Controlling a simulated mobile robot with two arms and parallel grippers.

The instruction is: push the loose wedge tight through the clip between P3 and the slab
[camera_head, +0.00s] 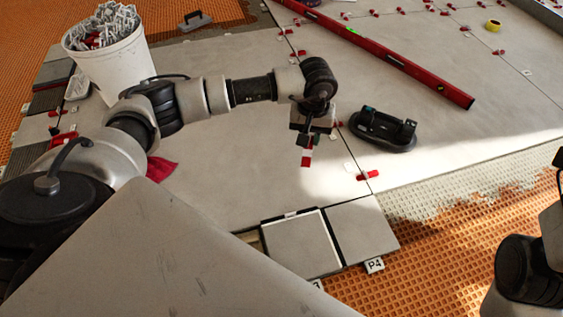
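My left gripper (311,143) points down above the big grey slab (235,165), behind the small tiles. Red, white and green parts show at its tip; a red piece (305,161) is lowest, and I cannot tell whether it is held. The finger gap is not clear. The white-edged tile (300,247) at the slab's front edge has a mostly hidden label (317,284), seemingly P3. The tile P4 (362,228) lies to its right, with its label (375,265) in front. A small pale piece (291,213) shows at the slab-side edge; I cannot make out a clip or loose wedge there. My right gripper is out of view.
A black suction lifter (384,131) stands on the slab right of my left gripper. A red wedge (368,175) sits on a seam. A long red level (385,55) lies behind. A white bucket (112,65) of clips stands back left. Orange matting (440,265) is at front right.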

